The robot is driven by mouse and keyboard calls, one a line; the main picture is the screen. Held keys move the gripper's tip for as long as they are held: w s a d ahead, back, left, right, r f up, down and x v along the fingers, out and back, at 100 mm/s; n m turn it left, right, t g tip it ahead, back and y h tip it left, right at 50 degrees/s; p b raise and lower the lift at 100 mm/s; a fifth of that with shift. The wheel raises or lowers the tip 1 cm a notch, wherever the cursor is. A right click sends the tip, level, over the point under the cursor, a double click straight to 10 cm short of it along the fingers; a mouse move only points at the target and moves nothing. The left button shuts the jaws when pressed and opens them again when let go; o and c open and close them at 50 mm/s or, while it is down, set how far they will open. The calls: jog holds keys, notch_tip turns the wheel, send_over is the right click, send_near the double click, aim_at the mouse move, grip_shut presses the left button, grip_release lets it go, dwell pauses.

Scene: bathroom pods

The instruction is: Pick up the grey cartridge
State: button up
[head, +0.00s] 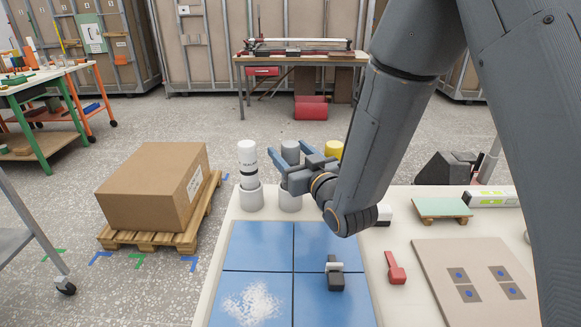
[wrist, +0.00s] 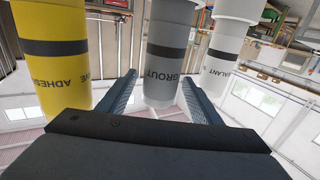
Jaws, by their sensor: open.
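The grey cartridge (head: 290,151) stands upright in a white holder cup (head: 290,203) at the back edge of the worktable. In the wrist view, which is upside down, the grey cartridge (wrist: 166,65) has a dark band and the word GROUT. My gripper (head: 281,170) is open at the cartridge, its blue-grey fingers hiding part of it. In the wrist view the cartridge shows between the two fingers of my gripper (wrist: 160,78). I cannot tell whether either finger touches it.
A white cartridge (head: 247,158) stands close on the left, a yellow one (head: 333,150) on the right. Blue tiles (head: 258,247) with white powder, a black-handled tool (head: 335,275) and a red tool (head: 395,268) lie in front. A cardboard box (head: 152,185) sits on a pallet to the left.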

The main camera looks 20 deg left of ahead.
jog(key=shift+p+x, duration=0.55)
jog(key=shift+x, duration=1.35)
grip_shut()
